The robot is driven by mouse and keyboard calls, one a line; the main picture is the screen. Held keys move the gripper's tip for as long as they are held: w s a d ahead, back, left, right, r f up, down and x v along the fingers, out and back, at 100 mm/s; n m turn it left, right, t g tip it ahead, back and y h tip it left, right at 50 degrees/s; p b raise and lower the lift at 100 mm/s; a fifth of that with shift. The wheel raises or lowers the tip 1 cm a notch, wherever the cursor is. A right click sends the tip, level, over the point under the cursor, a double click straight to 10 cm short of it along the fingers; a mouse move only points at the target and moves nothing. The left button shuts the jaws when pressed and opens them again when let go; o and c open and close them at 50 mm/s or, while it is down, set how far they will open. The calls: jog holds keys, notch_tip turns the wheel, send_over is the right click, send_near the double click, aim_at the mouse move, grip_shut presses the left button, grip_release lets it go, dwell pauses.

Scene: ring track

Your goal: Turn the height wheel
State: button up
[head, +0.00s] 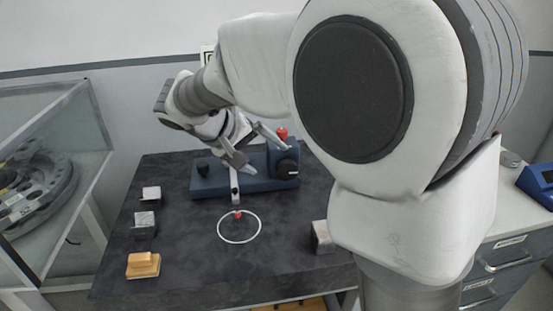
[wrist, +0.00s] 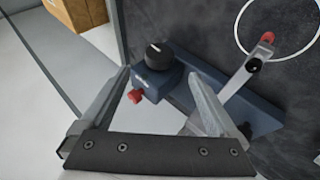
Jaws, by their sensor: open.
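A blue instrument (head: 235,183) stands on the dark table. A black round knob with a white mark (head: 287,168), which looks like the height wheel, is on the raised block at its right end. A red knob (head: 282,133) tops that block. In the wrist view the black knob (wrist: 158,56) lies just beyond my fingertips, with the red knob (wrist: 134,96) between the fingers. My gripper (head: 254,143) is open and empty above the instrument's right part; it also shows in the wrist view (wrist: 160,76). I cannot tell whether a finger touches the block.
A pale arm (head: 235,187) with a red tip (head: 237,214) reaches from the instrument to a white ring (head: 222,236) on the table. Small grey blocks (head: 145,225) and a wooden block (head: 143,265) lie left. A glass case (head: 85,130) stands far left; drawers are right.

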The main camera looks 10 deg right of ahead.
jog(key=p+v, duration=0.1)
jog(key=v, duration=0.7)
